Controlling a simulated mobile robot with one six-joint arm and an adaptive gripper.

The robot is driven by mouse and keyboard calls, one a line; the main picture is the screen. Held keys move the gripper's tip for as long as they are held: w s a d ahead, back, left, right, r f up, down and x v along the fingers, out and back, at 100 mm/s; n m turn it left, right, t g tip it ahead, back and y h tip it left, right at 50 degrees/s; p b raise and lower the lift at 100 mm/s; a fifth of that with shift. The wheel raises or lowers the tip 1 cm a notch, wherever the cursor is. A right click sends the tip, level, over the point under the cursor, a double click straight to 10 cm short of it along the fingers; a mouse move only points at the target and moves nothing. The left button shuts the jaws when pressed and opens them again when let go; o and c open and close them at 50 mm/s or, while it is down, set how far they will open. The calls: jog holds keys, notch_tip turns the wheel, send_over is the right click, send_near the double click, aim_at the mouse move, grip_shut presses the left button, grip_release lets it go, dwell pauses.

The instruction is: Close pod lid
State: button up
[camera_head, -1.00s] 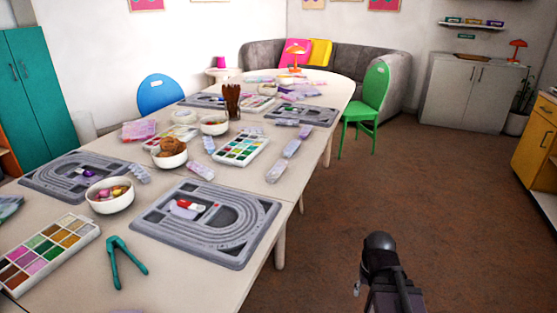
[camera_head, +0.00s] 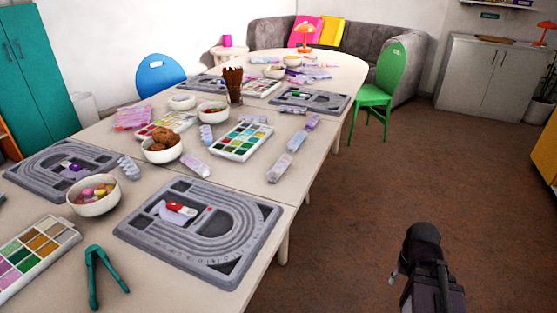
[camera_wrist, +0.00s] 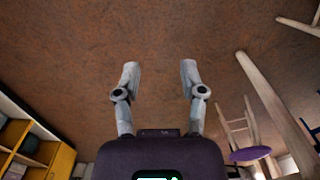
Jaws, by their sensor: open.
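No pod lid can be picked out for certain. A small red and white piece (camera_head: 180,209) lies on the nearest grey bead board (camera_head: 150,240) in the head view, and its lid state is too small to tell. Several translucent purple-grey compartment strips (camera_head: 280,167) lie along the table; their lids are also too small to read. In the wrist view my gripper (camera_wrist: 159,68) has its two fingers wide apart with only brown floor beyond them. It is empty and off the table's right side.
The long white table (camera_head: 180,290) fills the left and middle. Bowls, paint palettes (camera_head: 241,141) and teal tongs (camera_head: 95,272) crowd it. A green chair (camera_head: 376,95) stands at its far right side. The floor (camera_head: 360,200) to the right is open.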

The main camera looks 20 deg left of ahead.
jog(key=shift+d, duration=0.2)
jog(key=shift+r, duration=0.1)
jog(key=w+a+r+n+p, duration=0.5)
jog(key=w+a+r+p, duration=0.2)
jog(key=a+r+p, duration=0.2)
jog(key=w+a+r+n+p, duration=0.4)
jog(key=w+a+r+p, duration=0.2)
jog(key=a+r+p, duration=0.35)
jog(key=w+a+r+n+p, duration=0.2)
jog(key=a+r+n+p, duration=0.2)
jog(key=a+r+p, duration=0.3)
jog(key=w+a+r+n+p, duration=0.2)
jog(key=a+r+n+p, duration=0.3)
jog(key=a, duration=1.2)
notch_tip(320, 180, up, 3)
jog(key=p, duration=0.3)
jog(key=shift+w+a, duration=0.25)
jog(key=shift+a, duration=0.05)
jog(key=shift+f, duration=0.15)
